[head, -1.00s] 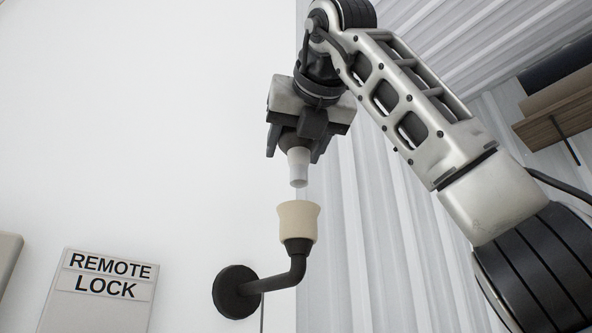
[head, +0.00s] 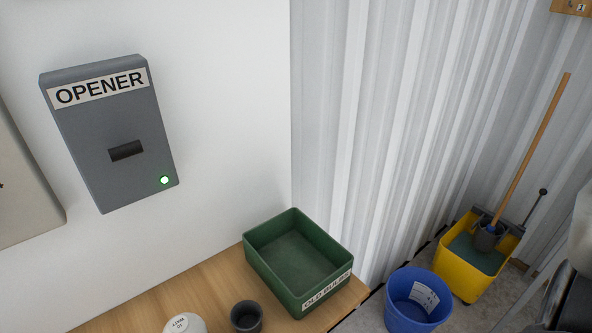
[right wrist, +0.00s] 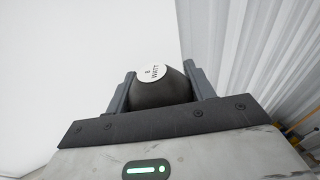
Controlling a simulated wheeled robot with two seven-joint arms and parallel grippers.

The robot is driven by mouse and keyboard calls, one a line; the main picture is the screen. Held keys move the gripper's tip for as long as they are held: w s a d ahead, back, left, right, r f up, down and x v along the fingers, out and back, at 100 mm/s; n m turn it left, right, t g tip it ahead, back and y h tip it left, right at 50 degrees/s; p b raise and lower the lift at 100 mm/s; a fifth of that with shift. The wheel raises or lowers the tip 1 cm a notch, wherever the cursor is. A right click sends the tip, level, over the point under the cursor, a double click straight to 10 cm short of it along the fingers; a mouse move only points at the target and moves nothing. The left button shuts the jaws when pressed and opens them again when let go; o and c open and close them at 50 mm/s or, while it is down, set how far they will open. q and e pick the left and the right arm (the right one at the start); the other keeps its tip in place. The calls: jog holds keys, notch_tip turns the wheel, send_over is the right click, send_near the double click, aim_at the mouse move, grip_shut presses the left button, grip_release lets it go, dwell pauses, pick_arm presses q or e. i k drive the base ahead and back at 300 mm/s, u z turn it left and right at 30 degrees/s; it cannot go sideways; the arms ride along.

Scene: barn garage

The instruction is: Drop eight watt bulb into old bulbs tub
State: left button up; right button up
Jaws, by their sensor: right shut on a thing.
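The eight watt bulb (right wrist: 162,90) sits between the fingers of my right gripper (right wrist: 160,88) in the right wrist view. Its dark rounded body carries a white label reading "8 WATT". My right gripper is shut on it. The old bulbs tub (head: 257,256) is a green open box on the wooden bench in the head view, with a lettered label on its front. Its floor shows bare. Neither gripper shows in the head view; only part of my arm shows at its right edge.
A white item with printing on top (head: 183,323) and a dark grey cup (head: 246,317) stand left of the tub on the bench (head: 215,290). A grey opener box (head: 112,130) is on the wall. A blue bucket (head: 402,312) and yellow mop bucket (head: 459,277) stand on the floor at right.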

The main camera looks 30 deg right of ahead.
aim_at(302, 264)
jog(key=k, duration=1)
